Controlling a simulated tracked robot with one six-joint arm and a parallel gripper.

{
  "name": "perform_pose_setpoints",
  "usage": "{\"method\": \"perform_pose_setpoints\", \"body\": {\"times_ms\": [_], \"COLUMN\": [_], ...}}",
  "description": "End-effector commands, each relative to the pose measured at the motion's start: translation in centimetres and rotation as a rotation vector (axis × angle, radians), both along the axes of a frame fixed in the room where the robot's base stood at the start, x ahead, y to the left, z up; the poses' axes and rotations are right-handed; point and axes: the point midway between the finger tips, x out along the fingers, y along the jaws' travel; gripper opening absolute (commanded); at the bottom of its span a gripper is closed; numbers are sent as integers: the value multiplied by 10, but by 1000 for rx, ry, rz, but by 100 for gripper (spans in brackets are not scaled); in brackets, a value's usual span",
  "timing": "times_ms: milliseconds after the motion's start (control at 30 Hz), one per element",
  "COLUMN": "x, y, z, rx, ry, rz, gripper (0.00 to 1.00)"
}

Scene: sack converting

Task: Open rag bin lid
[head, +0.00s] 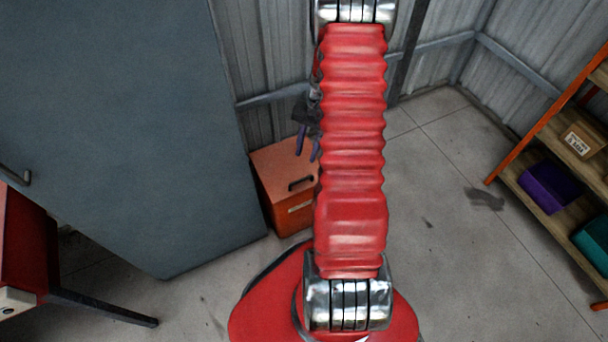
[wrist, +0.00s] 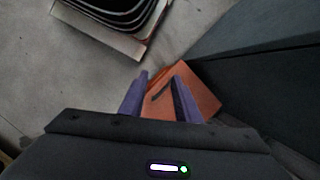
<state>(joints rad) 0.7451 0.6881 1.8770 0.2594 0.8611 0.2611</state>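The rag bin, an orange box (head: 290,221), stands on the floor by the corrugated wall, partly hidden behind my arm. Its lid (head: 275,161) lies shut on top and has a black bar handle (head: 301,184) near the front edge. My gripper (head: 307,157) has purple fingers and hangs above the lid, partly hidden by my red arm sleeve. In the wrist view my gripper (wrist: 160,88) is open, its fingers apart. The black handle (wrist: 162,90) shows in the gap between them, with the orange lid (wrist: 200,92) around it. I see no contact with the handle.
A large dark grey panel (head: 120,120) stands close to the bin's left. A red item with a dark leg (head: 100,305) is at lower left. An orange-framed shelf (head: 545,125) with boxes is at the right.

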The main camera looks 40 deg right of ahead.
Motion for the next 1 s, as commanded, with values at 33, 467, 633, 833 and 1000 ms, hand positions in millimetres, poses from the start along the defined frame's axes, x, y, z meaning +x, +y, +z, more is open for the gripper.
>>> {"method": "perform_pose_setpoints", "body": {"times_ms": [33, 467, 633, 833, 1000], "x": [-1, 13, 35, 41, 41], "y": [-7, -63, -85, -89, -88], "z": [-15, -112, -124, -121, -121], "rx": [14, 71, 69, 67, 66], "ry": [11, 60, 56, 63, 63], "rz": [-40, -415, -584, -646, -644], "gripper": [30, 30, 30, 30, 30]}}
